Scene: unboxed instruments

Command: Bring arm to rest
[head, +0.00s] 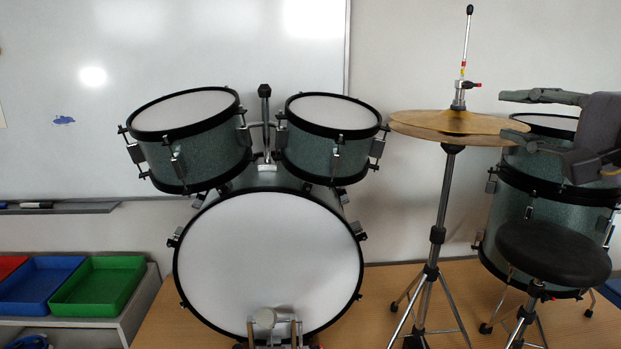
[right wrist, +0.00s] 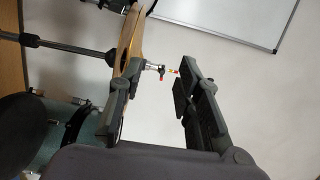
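My right gripper (head: 510,116) is in the head view at the right edge, fingers pointing left. Its two dark fingers are spread apart with nothing held between them. It is in front of the right-hand drum and close to the right rim of the gold hi-hat cymbals (head: 430,124). In the right wrist view the same gripper (right wrist: 157,75) shows open, with the cymbal (right wrist: 128,40) and the hi-hat rod (right wrist: 155,66) showing beyond the fingers. I cannot tell whether a finger touches the cymbal. My left gripper is in neither view.
A green drum kit with a bass drum (head: 268,262) stands on a wooden surface (head: 380,290). A black stool (head: 553,255) is below my right gripper. Blue (head: 40,283) and green trays (head: 100,285) sit at left. A whiteboard (head: 240,50) hangs behind.

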